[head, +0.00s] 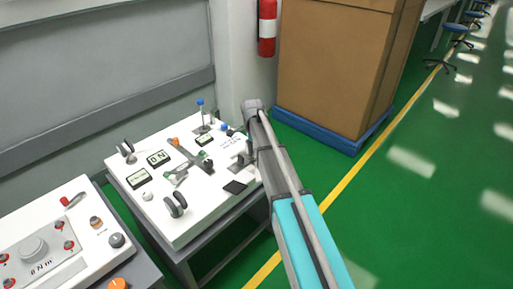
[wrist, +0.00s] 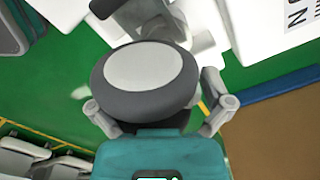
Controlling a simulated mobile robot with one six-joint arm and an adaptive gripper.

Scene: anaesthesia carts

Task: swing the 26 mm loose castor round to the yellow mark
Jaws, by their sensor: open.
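A castor wheel with a dark tyre and pale grey hub (wrist: 143,68) fills the middle of the wrist view, with a blurred grey bracket above it. My gripper (wrist: 162,108) is open, its fingers on either side of this wheel; the wheel partly covers the left finger. I cannot tell whether they touch. In the head view my gripper (head: 243,156) is over the right edge of the white panel (head: 205,205). Other castors stand at the panel's front (head: 175,205) and back left (head: 125,149). No size label is readable, and I cannot make out the yellow mark.
The panel also carries an orange-tipped lever (head: 187,153), a blue-topped post (head: 201,112) and several labels. A second panel (head: 55,250) with knobs stands at front left. A large brown box (head: 330,65) stands behind my arm. Green floor (head: 425,215) is open at right.

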